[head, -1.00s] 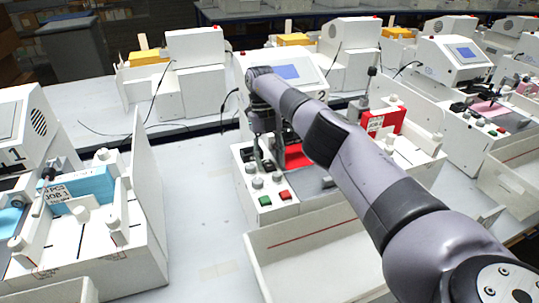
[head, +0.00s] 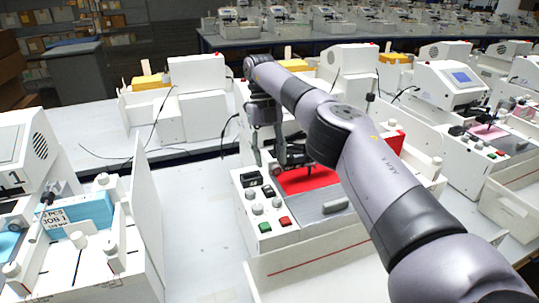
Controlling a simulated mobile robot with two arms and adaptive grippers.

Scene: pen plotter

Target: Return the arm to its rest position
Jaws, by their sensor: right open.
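My right arm (head: 370,175) reaches in from the lower right across the middle pen plotter (head: 305,228). Its gripper (head: 268,160) points down at the plotter's left side, with its fingers apart and nothing seen between them. Black switches (head: 250,181), grey knobs, a green button (head: 265,227) and a red button (head: 285,221) are on the front panel. The arm hides most of the plotter's screen housing. Whether the fingers touch the plotter cannot be told. My left gripper is not in view.
A white open tray (head: 315,270) stands in front of the plotter. Another plotter with blue sheets (head: 85,215) and a tall white side panel (head: 147,210) is at the left. The grey table (head: 200,215) between them is clear. More plotters stand behind and at the right.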

